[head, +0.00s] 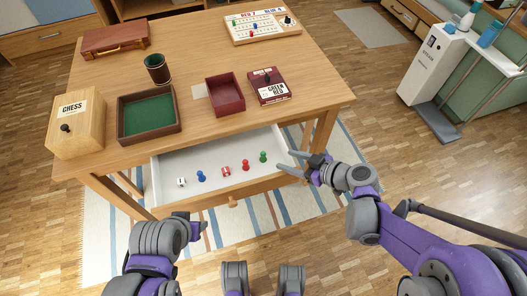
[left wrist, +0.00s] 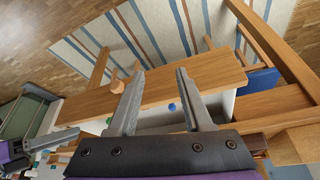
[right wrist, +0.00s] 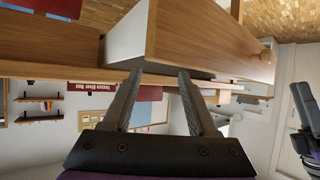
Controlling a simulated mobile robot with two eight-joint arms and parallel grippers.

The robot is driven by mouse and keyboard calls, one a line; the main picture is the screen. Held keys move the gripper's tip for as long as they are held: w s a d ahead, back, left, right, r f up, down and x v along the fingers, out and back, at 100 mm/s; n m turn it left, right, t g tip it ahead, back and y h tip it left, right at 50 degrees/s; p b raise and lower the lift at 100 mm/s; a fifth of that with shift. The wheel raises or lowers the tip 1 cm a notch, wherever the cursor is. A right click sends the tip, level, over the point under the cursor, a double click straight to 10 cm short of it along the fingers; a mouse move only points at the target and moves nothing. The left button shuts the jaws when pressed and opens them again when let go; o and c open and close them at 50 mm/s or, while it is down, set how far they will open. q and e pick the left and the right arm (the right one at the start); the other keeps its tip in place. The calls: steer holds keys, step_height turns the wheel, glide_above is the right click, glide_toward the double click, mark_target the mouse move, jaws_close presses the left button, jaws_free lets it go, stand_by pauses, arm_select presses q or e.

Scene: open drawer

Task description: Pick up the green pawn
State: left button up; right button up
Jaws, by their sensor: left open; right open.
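The green pawn (head: 263,157) stands in the white-lined open drawer (head: 207,189), near its right end. My right gripper (head: 285,161) is open and empty, with its fingertips near the drawer's right side, apart from the pawn. In the right wrist view the open fingers (right wrist: 159,72) are below the wooden drawer front (right wrist: 205,45) in the picture, and no pawn shows. My left gripper (head: 197,226) is low in front of the drawer's left part. In the left wrist view its fingers (left wrist: 161,72) are open and empty, with the drawer beyond.
A red pawn (head: 245,165), a red die (head: 226,171), a blue pawn (head: 201,176) and a white die (head: 181,182) share the drawer. On the table (head: 193,55) stand a chess box (head: 88,120), a green-lined tray (head: 148,116), a red tray (head: 226,94) and a card box (head: 268,87).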

mark_target(264, 153)
steer(key=x, duration=0.2)
steer(key=shift+a+f, duration=0.25)
steer(key=shift+a, duration=0.1)
steer(key=b+x, duration=0.2)
steer(key=x, duration=0.4)
steer(key=shift+w+r, duration=0.15)
steer(key=shift+w, duration=0.05)
jaws_close()
